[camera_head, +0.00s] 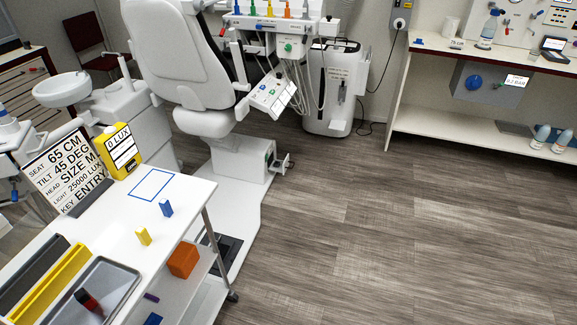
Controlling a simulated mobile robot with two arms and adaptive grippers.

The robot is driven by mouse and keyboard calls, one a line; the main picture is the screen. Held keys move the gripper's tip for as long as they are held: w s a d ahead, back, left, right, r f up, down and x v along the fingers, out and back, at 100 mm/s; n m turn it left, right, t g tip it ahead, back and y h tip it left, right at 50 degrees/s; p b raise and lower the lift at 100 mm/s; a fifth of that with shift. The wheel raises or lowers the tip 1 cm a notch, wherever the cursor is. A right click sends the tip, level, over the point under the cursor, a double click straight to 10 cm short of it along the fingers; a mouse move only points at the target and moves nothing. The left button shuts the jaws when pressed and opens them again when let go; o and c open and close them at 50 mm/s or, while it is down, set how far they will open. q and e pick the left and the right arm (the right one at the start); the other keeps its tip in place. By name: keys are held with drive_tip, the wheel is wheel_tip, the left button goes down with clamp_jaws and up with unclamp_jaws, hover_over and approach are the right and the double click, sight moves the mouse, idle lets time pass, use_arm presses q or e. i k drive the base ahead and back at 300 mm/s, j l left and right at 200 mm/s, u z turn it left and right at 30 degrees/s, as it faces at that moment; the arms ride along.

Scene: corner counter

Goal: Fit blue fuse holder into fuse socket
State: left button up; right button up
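A small blue notched piece (166,208) stands upright on the white cart top, just below a blue outlined square. Another small blue piece (419,42) lies at the left end of the right-hand counter. I cannot tell which of these is the blue fuse holder. Neither of my grippers is in view.
The cart (110,232) also holds a yellow notched piece (143,236), a yellow meter (118,150), a sign (68,170), long bins and a metal tray (125,280). The dental chair (178,50) stands behind it. The wooden floor (400,230) at centre and right is clear.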

sight(279, 165)
drive_tip(key=u, duration=0.3)
drive_tip(key=i+l+u, duration=0.15)
drive_tip(key=u, duration=0.3)
drive_tip(key=i+l+u, duration=0.15)
drive_tip(key=u, duration=0.3)
drive_tip(key=i+l+u, duration=0.1)
drive_tip(key=l+u, duration=0.25)
drive_tip(key=u, duration=0.15)
drive_tip(key=l+u, duration=0.3)
drive_tip(key=u, duration=0.15)
